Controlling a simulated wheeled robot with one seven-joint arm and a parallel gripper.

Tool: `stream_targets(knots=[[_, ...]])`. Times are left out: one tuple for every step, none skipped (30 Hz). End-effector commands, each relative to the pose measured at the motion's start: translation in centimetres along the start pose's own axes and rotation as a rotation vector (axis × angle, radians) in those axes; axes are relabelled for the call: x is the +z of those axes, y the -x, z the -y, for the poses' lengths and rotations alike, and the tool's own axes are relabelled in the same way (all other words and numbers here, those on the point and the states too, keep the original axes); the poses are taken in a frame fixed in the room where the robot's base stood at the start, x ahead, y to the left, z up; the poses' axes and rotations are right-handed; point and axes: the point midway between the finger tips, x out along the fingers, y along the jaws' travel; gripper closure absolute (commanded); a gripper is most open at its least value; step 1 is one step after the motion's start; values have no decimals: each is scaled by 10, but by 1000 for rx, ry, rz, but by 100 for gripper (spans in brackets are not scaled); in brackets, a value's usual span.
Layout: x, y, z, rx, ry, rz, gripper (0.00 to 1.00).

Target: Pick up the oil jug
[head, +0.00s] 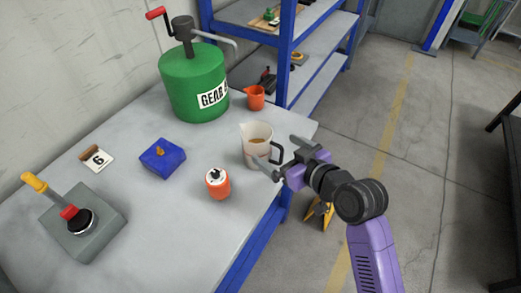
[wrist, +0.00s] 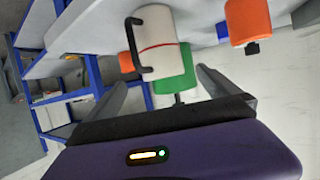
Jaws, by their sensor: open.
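The oil jug (head: 256,136) is a whitish jug with brown liquid inside and a black handle. It stands upright near the right edge of the grey bench. My gripper (head: 279,152) is open and empty at its right, on the handle side. One finger lies in front of the handle and the other behind it.
An orange canister (head: 218,184) stands close to the jug's front left. A small orange jug (head: 255,97) and a green gear-oil drum (head: 194,84) stand behind. A blue block (head: 163,158) and a grey lever box (head: 81,224) are farther left. A blue shelf rack (head: 290,50) stands beyond the bench.

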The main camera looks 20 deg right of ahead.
Motion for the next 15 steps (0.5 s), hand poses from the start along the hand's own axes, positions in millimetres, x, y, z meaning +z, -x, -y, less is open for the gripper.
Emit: stream_targets(knots=[[-7,-4,-2,-7,5,-3,0],[-9,-5,-2,-11,7,-3,0],[-11,-7,-2,-15,9,-1,0],[-12,-9,-2,-18,9,0,0],[-13,-11,-2,-20,10,0,0],[-14,-15,-1,-21,11,-1,0],[-14,-18,-1,-21,11,0,0],[-14,-21,-1,-21,11,0,0],[-14,-26,0,-22,11,-1,0],[-14,-29,0,-22,11,0,0],[-14,-31,0,-22,11,0,0],[-15,-35,0,-22,11,-1,0],[-16,-37,0,-21,11,-1,0],[-17,-40,0,-21,11,-1,0],[-18,-44,1,-22,11,-1,0]])
